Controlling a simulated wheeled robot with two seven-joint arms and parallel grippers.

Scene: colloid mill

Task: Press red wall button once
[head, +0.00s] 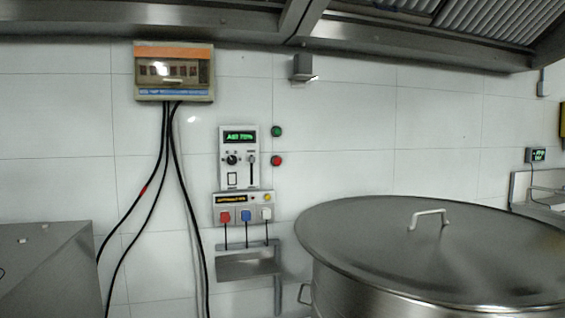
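The red wall button (277,160) is a small round red knob on the white tiled wall, just right of a white control panel (239,157) with a green display. A green button (277,131) sits directly above it. Nothing covers the red button. Neither of my grippers shows in the head view.
A large lidded steel pot (440,245) fills the lower right. A small steel shelf (248,268) and a socket box with coloured plugs (243,208) are below the panel. Cables hang from a fuse box (174,72). A steel surface (45,268) stands lower left.

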